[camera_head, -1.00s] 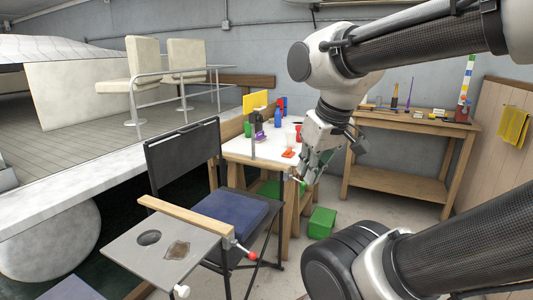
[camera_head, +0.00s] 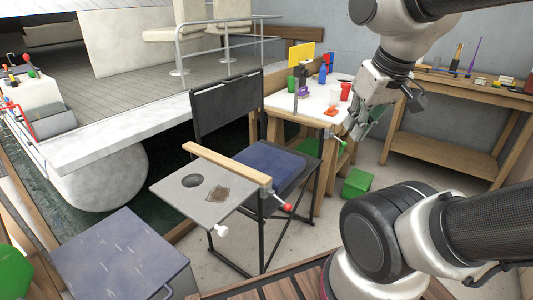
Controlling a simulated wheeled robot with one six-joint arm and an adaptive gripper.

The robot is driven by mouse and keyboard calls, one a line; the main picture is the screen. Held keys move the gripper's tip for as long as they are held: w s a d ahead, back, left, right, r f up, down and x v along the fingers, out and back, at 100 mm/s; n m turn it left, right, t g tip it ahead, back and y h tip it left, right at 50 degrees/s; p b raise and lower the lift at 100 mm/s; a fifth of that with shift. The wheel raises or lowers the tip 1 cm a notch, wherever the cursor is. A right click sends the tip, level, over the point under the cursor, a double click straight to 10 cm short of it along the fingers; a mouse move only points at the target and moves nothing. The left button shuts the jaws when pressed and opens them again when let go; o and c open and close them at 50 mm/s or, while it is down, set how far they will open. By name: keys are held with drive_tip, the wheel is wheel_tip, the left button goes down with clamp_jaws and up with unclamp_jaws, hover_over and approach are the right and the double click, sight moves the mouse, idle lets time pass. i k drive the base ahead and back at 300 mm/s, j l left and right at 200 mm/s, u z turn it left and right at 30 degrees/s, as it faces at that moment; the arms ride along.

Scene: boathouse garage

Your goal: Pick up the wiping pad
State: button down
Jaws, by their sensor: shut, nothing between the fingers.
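I cannot surely pick out the wiping pad. A small flat orange-red piece (camera_head: 331,111) lies on the white-topped table, too small to identify. A dark oval patch (camera_head: 192,181) and a brown stained patch (camera_head: 218,194) show on the grey panel (camera_head: 178,206) in front of the chair. My gripper (camera_head: 353,135) hangs at the right end of the white-topped table (camera_head: 312,98), pointing down. It is shut and empty. Its fingers are small in this view.
A black folding chair with a blue seat (camera_head: 268,165) stands before the table. The panel's edge carries a wooden bar (camera_head: 226,164) and a red-knobbed clamp (camera_head: 287,207). A grey box (camera_head: 122,262) stands at lower left. A green box (camera_head: 357,183) is on the floor. A wooden workbench (camera_head: 450,155) stands right.

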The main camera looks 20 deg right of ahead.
sight(331, 111)
drive_tip(key=i+l+z, duration=0.2)
drive_tip(key=z, duration=0.3)
drive_tip(key=i+l+z, duration=0.25)
drive_tip(key=z, duration=0.2)
drive_tip(key=i+l+z, duration=0.1)
drive_tip(key=i+z, duration=0.15)
drive_tip(key=z, duration=0.25)
drive_tip(key=i+l+z, duration=0.15)
drive_tip(key=i+z, duration=0.2)
drive_tip(key=i, duration=0.35)
drive_tip(key=i+u, duration=0.3)
drive_tip(key=u, duration=0.15)
drive_tip(key=i+u, duration=0.4)
drive_tip(key=i+l+u, duration=0.15)
drive_tip(key=u, duration=0.3)
drive_tip(key=i+l+u, duration=0.25)
drive_tip(key=u, duration=0.2)
drive_tip(key=i+l+u, duration=0.2)
drive_tip(key=u, duration=0.25)
drive_tip(key=l, duration=0.1)
